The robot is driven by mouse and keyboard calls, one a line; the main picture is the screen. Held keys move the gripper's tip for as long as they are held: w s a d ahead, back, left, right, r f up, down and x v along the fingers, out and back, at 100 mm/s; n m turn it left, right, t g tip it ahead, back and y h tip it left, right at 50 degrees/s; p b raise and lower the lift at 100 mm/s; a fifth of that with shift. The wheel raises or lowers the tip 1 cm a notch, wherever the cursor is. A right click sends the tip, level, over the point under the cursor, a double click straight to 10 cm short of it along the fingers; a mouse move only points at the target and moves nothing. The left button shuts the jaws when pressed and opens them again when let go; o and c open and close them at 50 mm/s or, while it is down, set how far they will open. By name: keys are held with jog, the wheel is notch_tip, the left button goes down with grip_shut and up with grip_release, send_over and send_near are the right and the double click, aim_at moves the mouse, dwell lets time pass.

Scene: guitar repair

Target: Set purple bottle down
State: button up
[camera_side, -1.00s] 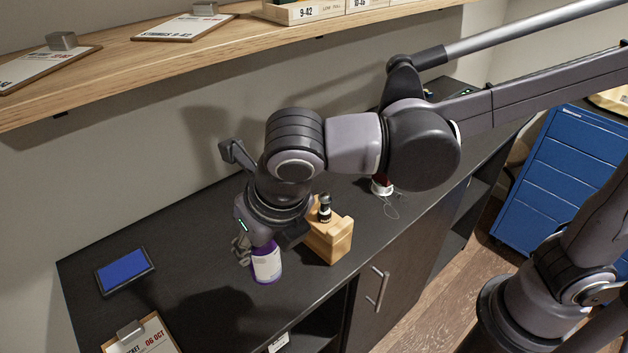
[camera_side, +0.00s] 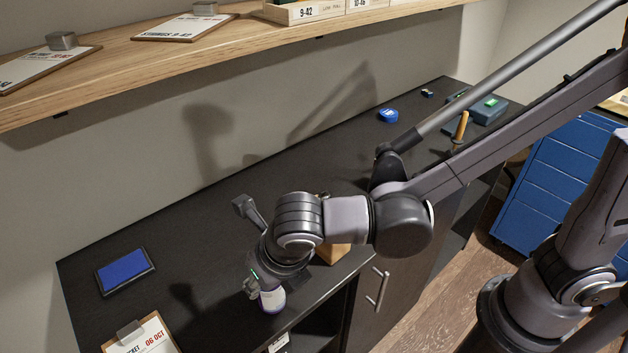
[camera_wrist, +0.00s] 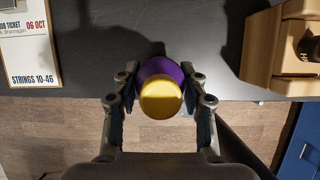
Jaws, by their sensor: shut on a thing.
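The purple bottle (camera_side: 272,299) has a white label and is upright near the front edge of the dark bench in the side view. My gripper (camera_side: 258,285) is around its upper part and is shut on it. In the wrist view, the bottle (camera_wrist: 160,72) shows from above with a yellow cap, between the two fingers of my gripper (camera_wrist: 160,98). I cannot tell whether its base touches the bench top.
A wooden block (camera_side: 332,253) stands right of the bottle, partly hidden by my arm. A clipboard with a job ticket (camera_side: 146,338) lies at left front, and a blue pad (camera_side: 125,271) lies behind it. The bench (camera_side: 205,260) between is clear.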

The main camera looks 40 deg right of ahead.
jog(key=shift+f, duration=0.1)
jog(key=o, duration=1.3)
